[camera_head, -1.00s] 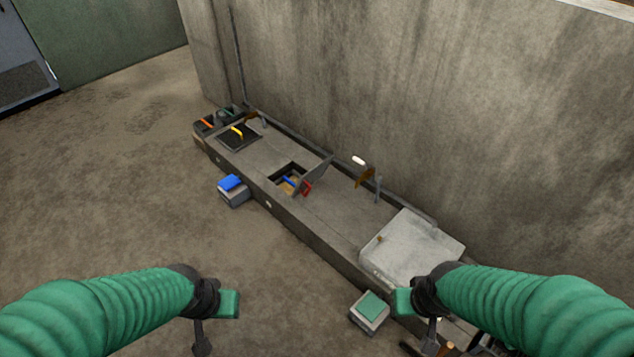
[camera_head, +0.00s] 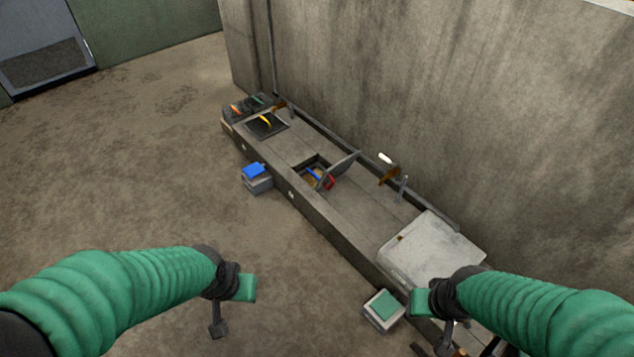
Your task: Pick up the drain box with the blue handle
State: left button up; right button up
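A thin blue handle (camera_head: 314,174) shows inside a square opening in the long grey counter, beside an upright grey lid (camera_head: 340,166) and a small red part (camera_head: 328,182). The box under the handle is mostly hidden in the opening. My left gripper (camera_head: 232,302) hangs over bare floor at the lower left, far from the opening. My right gripper (camera_head: 436,318) is near the counter's front edge at the lower right, also apart from the handle. Whether either gripper is open or shut is unclear; I see nothing held.
The counter (camera_head: 360,204) runs along a concrete wall. A blue-topped box (camera_head: 257,181) and a green-topped box (camera_head: 383,311) stand on the floor before it. A black plate with a yellow handle (camera_head: 266,124) and a large pale lid (camera_head: 430,250) are on it. Floor at left is clear.

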aim_at(312, 173)
jog(key=i+j, duration=0.35)
jog(key=i, duration=0.15)
jog(key=i+j, duration=0.3)
jog(key=i, duration=0.2)
jog(key=i+j+u, duration=0.1)
jog(key=i+j, duration=0.25)
jog(key=i, duration=0.2)
jog(key=i+j, duration=0.3)
jog(key=i, duration=0.2)
jog(key=i+j, duration=0.3)
jog(key=i, duration=0.2)
jog(key=i+j, duration=0.3)
jog(key=i, duration=0.25)
jog(key=u, duration=0.05)
